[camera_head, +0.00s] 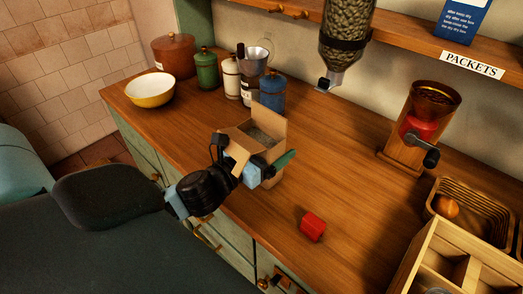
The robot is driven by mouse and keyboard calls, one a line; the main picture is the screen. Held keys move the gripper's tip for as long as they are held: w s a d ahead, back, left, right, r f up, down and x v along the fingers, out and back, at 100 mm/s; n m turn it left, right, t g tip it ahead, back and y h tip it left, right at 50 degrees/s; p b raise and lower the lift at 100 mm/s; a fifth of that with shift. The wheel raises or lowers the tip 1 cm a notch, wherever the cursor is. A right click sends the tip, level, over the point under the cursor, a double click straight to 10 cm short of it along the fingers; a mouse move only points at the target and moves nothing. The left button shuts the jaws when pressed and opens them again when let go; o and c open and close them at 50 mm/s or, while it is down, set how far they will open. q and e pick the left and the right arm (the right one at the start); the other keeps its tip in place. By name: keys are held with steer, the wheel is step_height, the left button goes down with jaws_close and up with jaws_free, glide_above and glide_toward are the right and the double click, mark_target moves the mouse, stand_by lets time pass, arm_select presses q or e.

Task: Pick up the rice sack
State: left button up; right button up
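No sack of rice can be made out for sure in the head view. My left gripper (258,172) reaches in from the left over the counter's front edge. It is at the near side of an open cardboard box (268,136) and covers part of it. Whether its fingers are open or shut, or touch the box, I cannot tell. A small green piece (284,160) shows beside the fingers; what it belongs to is unclear. The box's contents are mostly hidden. My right gripper is not in view.
A red block (313,226) lies on the wooden counter (335,170). A yellow bowl (150,91) and several canisters stand at the back left. A grinder (419,127), a basket (463,201) and a divided wooden crate (455,262) stand right. A dispenser (345,42) hangs above. The middle is clear.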

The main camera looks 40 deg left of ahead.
mark_target(269, 131)
arm_select(q)
steer(key=c, duration=0.4)
steer(key=shift+r, duration=0.15)
steer(key=shift+r, duration=0.25)
step_height(269, 131, up, 3)
steer(key=shift+r+p, duration=0.15)
steer(key=shift+p, duration=0.45)
steer(key=s+a, duration=0.1)
steer(key=s, duration=0.1)
steer(key=s+a, duration=0.1)
steer(key=s, duration=0.3)
steer(key=shift+a, duration=0.4)
steer(key=s+a+r, duration=0.1)
steer(key=s+a, duration=0.2)
steer(key=s, duration=0.5)
steer(key=shift+s+a, duration=0.3)
steer(key=shift+a, duration=0.05)
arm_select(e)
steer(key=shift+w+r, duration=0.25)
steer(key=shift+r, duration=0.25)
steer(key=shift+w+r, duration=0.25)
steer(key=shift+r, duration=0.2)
